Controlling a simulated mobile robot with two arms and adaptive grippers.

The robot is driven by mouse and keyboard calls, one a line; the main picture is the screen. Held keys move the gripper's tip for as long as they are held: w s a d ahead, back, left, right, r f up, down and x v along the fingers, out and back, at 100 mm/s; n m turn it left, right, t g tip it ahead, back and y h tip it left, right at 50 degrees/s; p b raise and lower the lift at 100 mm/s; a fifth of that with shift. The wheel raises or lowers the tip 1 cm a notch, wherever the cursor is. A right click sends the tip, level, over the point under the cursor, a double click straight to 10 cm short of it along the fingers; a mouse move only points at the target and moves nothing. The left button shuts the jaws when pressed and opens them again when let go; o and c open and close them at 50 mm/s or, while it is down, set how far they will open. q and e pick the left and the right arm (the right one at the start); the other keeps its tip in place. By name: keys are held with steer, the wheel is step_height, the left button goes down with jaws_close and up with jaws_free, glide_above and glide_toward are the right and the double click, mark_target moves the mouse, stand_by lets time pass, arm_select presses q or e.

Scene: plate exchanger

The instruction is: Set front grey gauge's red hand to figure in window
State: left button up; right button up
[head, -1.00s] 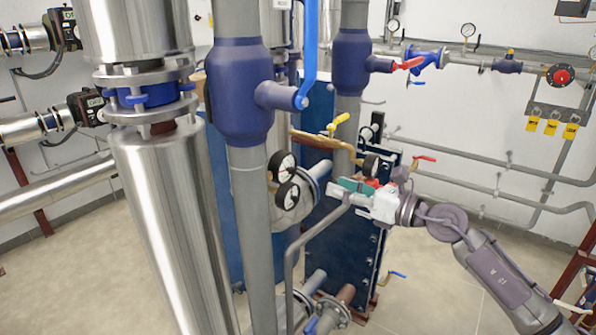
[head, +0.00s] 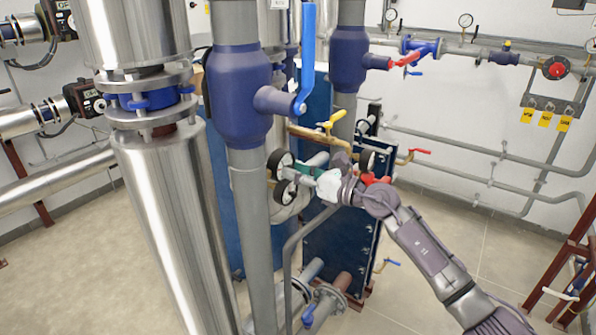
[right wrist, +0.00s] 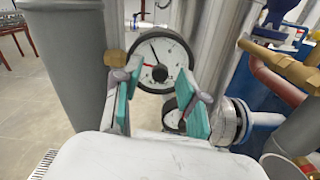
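A round gauge with a dark rim and white face (right wrist: 152,52) shows in the right wrist view, with a thin dark hand pointing up and left. A small red mark lies left of the dark round spot low on its face; any figure is too small to read. A second gauge (right wrist: 172,114) sits below, partly hidden by a finger. In the head view the upper gauge (head: 279,163) and lower gauge (head: 284,194) stand beside the grey pipe. My right gripper (right wrist: 157,104) is open, its teal fingers on either side, just short of the upper gauge. My left gripper is out of view.
A grey vertical pipe (right wrist: 70,70) stands close left of the fingers. A brass fitting (right wrist: 280,62) and a flanged pipe (right wrist: 232,120) are at the right. A blue plate exchanger (head: 335,245) stands behind my right arm.

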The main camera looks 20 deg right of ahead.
jaws_close()
steer(key=shift+m+p, duration=4.6)
steer(key=shift+m, duration=0.5)
